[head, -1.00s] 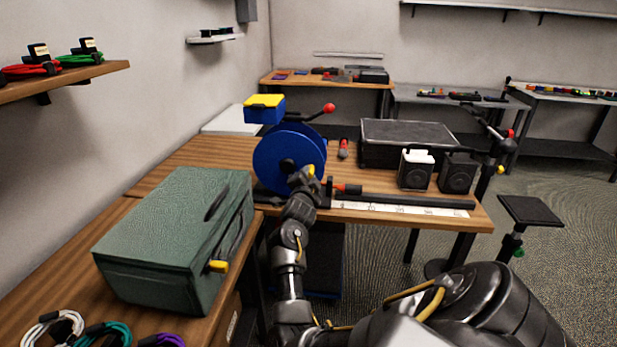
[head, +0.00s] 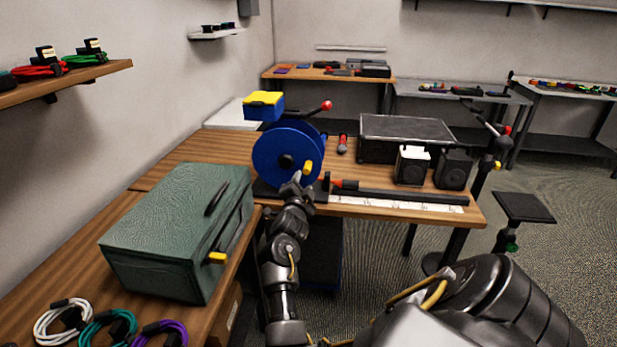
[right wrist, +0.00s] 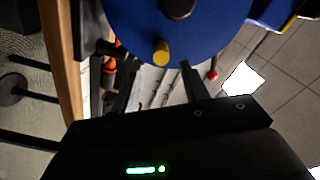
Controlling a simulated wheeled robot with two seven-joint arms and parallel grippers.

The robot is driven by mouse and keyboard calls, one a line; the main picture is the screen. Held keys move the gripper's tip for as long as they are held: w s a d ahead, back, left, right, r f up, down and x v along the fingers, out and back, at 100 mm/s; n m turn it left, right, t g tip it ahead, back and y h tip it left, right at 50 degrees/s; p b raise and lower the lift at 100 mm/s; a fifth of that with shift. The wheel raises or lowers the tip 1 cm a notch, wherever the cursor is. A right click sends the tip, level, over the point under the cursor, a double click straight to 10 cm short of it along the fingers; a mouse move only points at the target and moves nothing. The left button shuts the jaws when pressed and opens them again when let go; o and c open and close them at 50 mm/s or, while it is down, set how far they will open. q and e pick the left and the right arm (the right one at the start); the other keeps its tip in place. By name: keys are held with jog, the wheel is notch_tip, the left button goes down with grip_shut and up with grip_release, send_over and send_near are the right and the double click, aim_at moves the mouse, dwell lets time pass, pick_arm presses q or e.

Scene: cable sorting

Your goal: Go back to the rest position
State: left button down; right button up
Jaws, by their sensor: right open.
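My right gripper (head: 299,183) is in front of the blue reel (head: 270,158), just below its yellow crank knob (head: 307,167). In the right wrist view the gripper (right wrist: 146,58) is open, with its dark fingers apart and nothing held between them. The reel (right wrist: 200,25) and yellow knob (right wrist: 161,53) appear beyond the fingers, the knob between them in the picture. Whether a finger touches the reel is hard to tell. My left gripper is out of view.
A green metal box (head: 175,235) stands on the left bench beside my forearm. White, teal and purple coiled cables lie in front of it. A long dark bar with a white ruler strip (head: 400,206) lies right of the reel. Black boxes (head: 405,138) stand behind.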

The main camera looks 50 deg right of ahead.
jog(key=s+a+f+n+y, duration=0.6)
jog(key=a+f+n, duration=0.1)
jog(key=a+n, duration=0.2)
jog(key=s+a+f+n+y, duration=0.6)
jog(key=a+f+n, duration=0.15)
jog(key=a, duration=0.25)
jog(key=s+a+f+n+g+y, duration=0.1)
jog(key=s+a+f+n+g, duration=0.2)
jog(key=s, duration=0.4)
jog(key=s+a+f+n+g+y, duration=0.1)
jog(key=s+a+f+n, duration=0.1)
jog(key=s+a, duration=0.45)
jog(key=s+a+f+n+g+y, duration=0.1)
jog(key=s+a+f+n+g, duration=0.15)
jog(key=s, duration=0.55)
notch_tip(320, 180, down, 26)
jog(key=s+g, duration=0.1)
jog(key=s, duration=0.1)
jog(key=s+d+f+n+g, duration=0.1)
jog(key=s+d+f, duration=0.3)
jog(key=s+f, duration=1.1)
jog(key=shift+s, duration=0.4)
jog(key=shift+g, duration=0.25)
